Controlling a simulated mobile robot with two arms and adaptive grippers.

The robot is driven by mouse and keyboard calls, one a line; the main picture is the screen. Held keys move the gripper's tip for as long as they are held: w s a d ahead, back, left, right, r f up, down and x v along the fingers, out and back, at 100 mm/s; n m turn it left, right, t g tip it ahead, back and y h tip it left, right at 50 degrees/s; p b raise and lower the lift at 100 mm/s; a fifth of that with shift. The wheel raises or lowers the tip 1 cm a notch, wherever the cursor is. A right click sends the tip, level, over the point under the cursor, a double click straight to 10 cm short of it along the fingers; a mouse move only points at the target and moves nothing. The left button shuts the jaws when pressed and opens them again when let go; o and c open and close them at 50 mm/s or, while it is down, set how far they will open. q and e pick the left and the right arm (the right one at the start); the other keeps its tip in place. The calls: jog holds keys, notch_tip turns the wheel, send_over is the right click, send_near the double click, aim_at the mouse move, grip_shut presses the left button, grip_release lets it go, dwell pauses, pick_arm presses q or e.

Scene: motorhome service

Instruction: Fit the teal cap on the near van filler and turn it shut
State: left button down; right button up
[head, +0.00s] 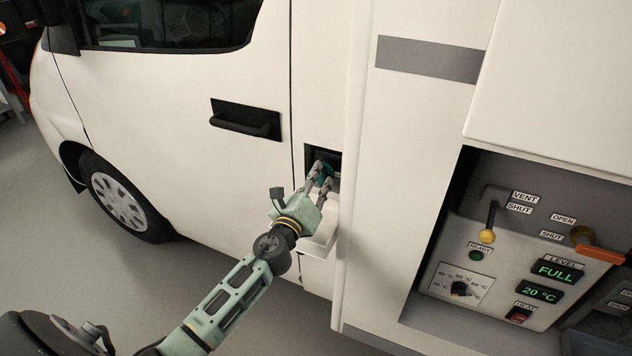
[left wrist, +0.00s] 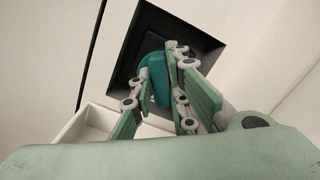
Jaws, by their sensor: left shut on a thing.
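The teal cap (left wrist: 153,77) is at the dark filler recess (left wrist: 183,24) in the van's side. My left gripper (head: 322,174) reaches into the recess, its two fingers on either side of the cap. In the left wrist view the left gripper (left wrist: 162,85) is shut on the cap. The filler neck is hidden behind the cap and fingers, so I cannot tell whether the cap is seated. My right gripper is not in view.
The open filler flap (head: 322,238) hangs below the recess, close under my left gripper. The van door handle (head: 245,122) is to the left. A service panel (head: 500,285) with levers and displays is at the right. Grey floor lies below the van.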

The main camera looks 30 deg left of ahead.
pick_arm(q)
jog(key=m, duration=0.2)
jog(key=shift+m, duration=0.3)
jog(key=c, duration=1.6)
grip_release()
